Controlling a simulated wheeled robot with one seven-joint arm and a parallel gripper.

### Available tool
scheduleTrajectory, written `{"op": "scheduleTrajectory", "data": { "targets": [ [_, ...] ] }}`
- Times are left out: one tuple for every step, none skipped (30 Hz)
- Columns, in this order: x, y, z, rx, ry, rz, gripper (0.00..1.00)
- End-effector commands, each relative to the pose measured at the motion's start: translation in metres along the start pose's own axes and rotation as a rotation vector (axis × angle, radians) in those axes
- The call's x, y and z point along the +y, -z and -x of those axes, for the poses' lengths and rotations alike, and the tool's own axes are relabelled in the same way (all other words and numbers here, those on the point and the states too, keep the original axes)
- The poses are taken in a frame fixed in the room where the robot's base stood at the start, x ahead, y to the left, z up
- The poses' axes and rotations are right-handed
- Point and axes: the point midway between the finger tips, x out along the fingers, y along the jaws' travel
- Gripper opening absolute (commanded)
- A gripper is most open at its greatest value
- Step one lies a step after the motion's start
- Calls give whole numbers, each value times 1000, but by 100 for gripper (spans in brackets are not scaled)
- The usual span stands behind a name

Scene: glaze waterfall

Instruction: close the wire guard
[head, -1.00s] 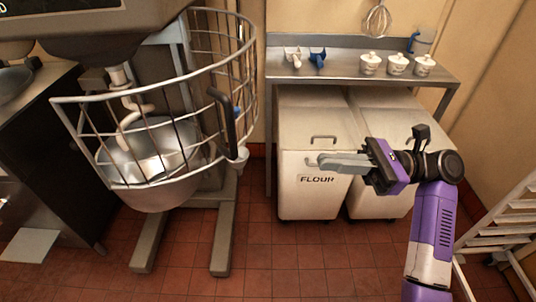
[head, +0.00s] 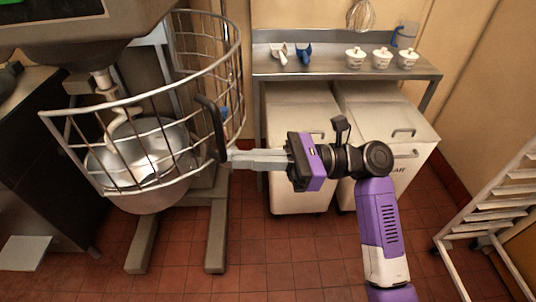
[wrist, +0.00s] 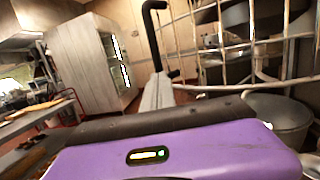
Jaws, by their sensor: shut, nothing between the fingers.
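The wire guard (head: 135,113) is a silvery cage around the front and right of a mixer bowl (head: 140,165). Its black handle (head: 211,125) stands upright on the guard's right side. My gripper (head: 228,157) is shut and empty, its fingertips pointing left at the lower part of the handle. They look to touch it or lie very close; I cannot tell which. In the wrist view the black handle (wrist: 155,35) rises just beyond the grey fingers (wrist: 158,92), with the guard's bars (wrist: 240,50) to the right.
A steel table (head: 345,66) with scoops and lidded white pots stands behind, over two white bins (head: 300,115). A slatted rack (head: 495,190) is at the right. The mixer's legs (head: 217,235) reach forward on the tiled floor, which is open in front.

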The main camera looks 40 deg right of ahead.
Motion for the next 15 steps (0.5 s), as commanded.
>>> {"op": "scheduleTrajectory", "data": {
  "targets": [
    [0, 0, -2, 0, 0, 0, 0],
    [0, 0, -3, 0, 0, 0, 0],
    [0, 0, -4, -1, 1, 0, 0],
    [0, 0, -4, -1, 1, 0, 0],
    [0, 0, -4, -1, 1, 0, 0],
    [0, 0, -4, -1, 1, 0, 0],
    [0, 0, -4, -1, 1, 0, 0],
    [0, 0, -4, -1, 1, 0, 0],
    [0, 0, -4, -1, 1, 0, 0],
    [0, 0, -4, 0, 1, 0, 0],
    [0, 0, -4, 0, 1, 0, 0],
    [0, 0, -4, 0, 1, 0, 0],
    [0, 0, -4, -1, 1, 0, 0],
    [0, 0, -5, -1, 2, 0, 0],
    [0, 0, -6, -1, 4, 0, 0]
  ]
}}
